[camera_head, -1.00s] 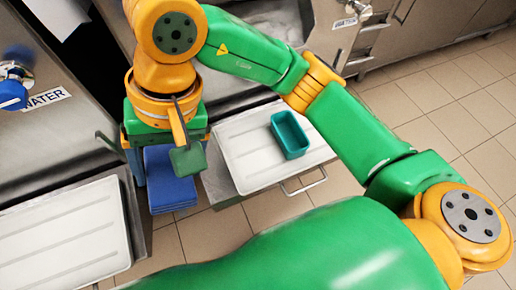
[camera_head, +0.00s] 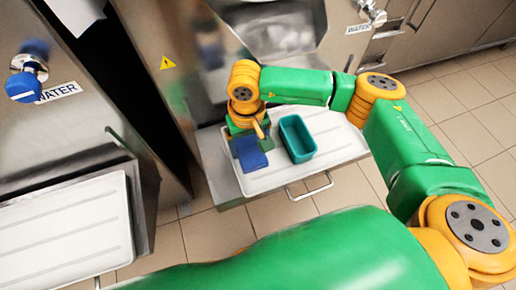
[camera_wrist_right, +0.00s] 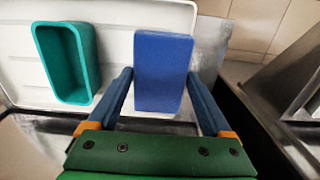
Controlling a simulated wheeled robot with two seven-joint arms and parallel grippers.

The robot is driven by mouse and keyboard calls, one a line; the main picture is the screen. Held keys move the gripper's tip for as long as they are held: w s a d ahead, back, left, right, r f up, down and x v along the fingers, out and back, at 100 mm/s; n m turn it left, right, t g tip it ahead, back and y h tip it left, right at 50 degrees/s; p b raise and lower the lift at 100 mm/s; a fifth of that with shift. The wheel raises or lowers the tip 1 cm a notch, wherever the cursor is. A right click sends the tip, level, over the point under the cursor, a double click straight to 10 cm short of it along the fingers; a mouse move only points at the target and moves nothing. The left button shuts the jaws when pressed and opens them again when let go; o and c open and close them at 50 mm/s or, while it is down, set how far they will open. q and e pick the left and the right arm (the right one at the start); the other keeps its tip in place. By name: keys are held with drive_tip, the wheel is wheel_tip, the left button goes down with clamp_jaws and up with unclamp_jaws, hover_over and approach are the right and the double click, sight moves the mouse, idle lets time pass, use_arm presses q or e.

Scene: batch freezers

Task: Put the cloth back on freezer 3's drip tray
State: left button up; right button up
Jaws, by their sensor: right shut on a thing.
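The blue cloth (camera_head: 249,154) is a folded block between the fingers of my right gripper (camera_head: 247,138). In the right wrist view the cloth (camera_wrist_right: 163,72) lies between the two blue fingers of the gripper (camera_wrist_right: 163,100), which is shut on it. The cloth is over the left part of the white drip tray (camera_head: 337,139). I cannot tell whether it touches the tray. A teal open container (camera_head: 297,140) stands on the tray just right of the cloth. The wrist view also shows the container (camera_wrist_right: 68,62) left of the cloth. My left gripper is not in view.
Another white tray (camera_head: 65,240) is at the lower left, beneath a blue-handled water tap (camera_head: 27,80). The steel freezer front (camera_head: 170,65) rises behind my right gripper. A tray handle (camera_head: 310,187) sticks out in front. The tray's right part is bare.

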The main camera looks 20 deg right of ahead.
sight(258, 150)
drive_tip(key=d+f, duration=0.1)
drive_tip(key=w+d+f, duration=0.1)
drive_tip(key=f, duration=0.1)
drive_tip(key=d+f, duration=0.1)
drive_tip(key=shift+w+f, duration=0.15)
drive_tip(key=shift+w, duration=0.15)
wheel_tip(258, 150, down, 3)
drive_tip(key=shift+a+r, duration=0.1)
drive_tip(key=shift+a, duration=0.05)
drive_tip(key=o, duration=1.1)
drive_tip(key=shift+r, duration=0.3)
wheel_tip(258, 150, up, 12)
drive_tip(key=shift+f, duration=0.2)
